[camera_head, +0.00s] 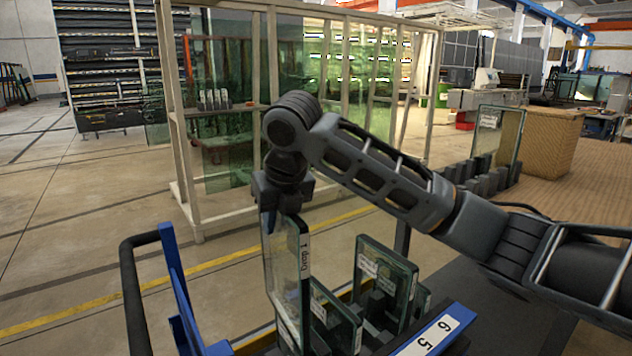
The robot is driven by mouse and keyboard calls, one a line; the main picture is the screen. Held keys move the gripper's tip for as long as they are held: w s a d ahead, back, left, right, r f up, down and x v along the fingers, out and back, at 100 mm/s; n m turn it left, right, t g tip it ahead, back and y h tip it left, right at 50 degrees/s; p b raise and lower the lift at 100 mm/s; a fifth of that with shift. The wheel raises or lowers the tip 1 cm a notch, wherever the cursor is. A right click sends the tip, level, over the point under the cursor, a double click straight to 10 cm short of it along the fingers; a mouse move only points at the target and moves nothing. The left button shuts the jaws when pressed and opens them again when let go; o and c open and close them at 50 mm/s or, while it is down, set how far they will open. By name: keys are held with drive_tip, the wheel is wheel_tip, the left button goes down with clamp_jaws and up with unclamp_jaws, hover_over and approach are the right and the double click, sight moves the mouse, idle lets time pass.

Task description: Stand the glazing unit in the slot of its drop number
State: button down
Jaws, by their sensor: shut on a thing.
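My gripper (284,200) is shut on the top edge of a glazing unit (283,275), a clear upright pane with a dark edge. A white label on its edge seems to read "drop 1". The unit is at the left of a blue trolley (178,285); its lower end is close to other panes, and I cannot tell whether it touches the trolley. More glazing units stand in the trolley: a low one (336,318) beside the held unit and a taller labelled one (385,278) to the right.
A rack with dark slot blocks (490,182) stands at the right, with one labelled pane (497,138) upright at its far end. Slot numbers there are not readable. A tall pale frame with green glass (300,110) stands behind. A wooden crate (540,138) is farther right. Open floor lies left.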

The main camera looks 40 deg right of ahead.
drive_tip(key=a+f+b, duration=0.2)
drive_tip(key=f+b, duration=0.4)
drive_tip(key=f, duration=0.6)
drive_tip(key=a+f+n+b, duration=0.1)
drive_tip(key=a+f+b, duration=0.2)
drive_tip(key=f+b, duration=0.4)
drive_tip(key=shift+w+a+f, duration=0.2)
drive_tip(key=shift+w+f, duration=0.25)
drive_tip(key=shift+f, duration=2.55)
